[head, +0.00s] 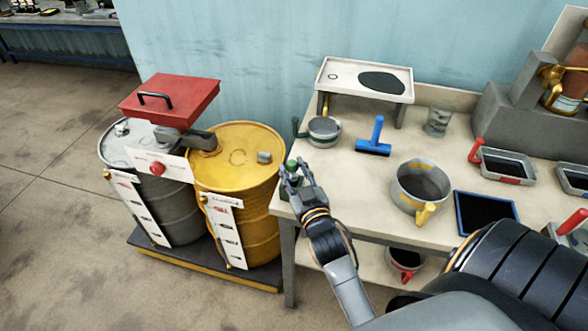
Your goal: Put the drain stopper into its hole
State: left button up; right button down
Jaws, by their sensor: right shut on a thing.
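My right gripper (293,177) is at the front left corner of the workbench, just right of the yellow drum. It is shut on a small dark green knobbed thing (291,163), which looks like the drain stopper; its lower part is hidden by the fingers. A raised pale tray (345,86) on short legs stands at the back of the bench. It has a small dark-rimmed spot (333,76), possibly the hole, and a large black patch (381,83). The gripper is in front of and to the left of this tray, apart from it. My left gripper is not in view.
Bare bench lies around the squeegee.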

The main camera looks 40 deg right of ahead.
jog(key=shift+f+b, duration=0.5)
jog(key=shift+f, duration=0.25)
jog(key=c, duration=0.9)
grip_release()
jog(key=shift+o, duration=0.2)
notch_tip(320, 180, up, 10)
jog(key=shift+r, duration=0.1)
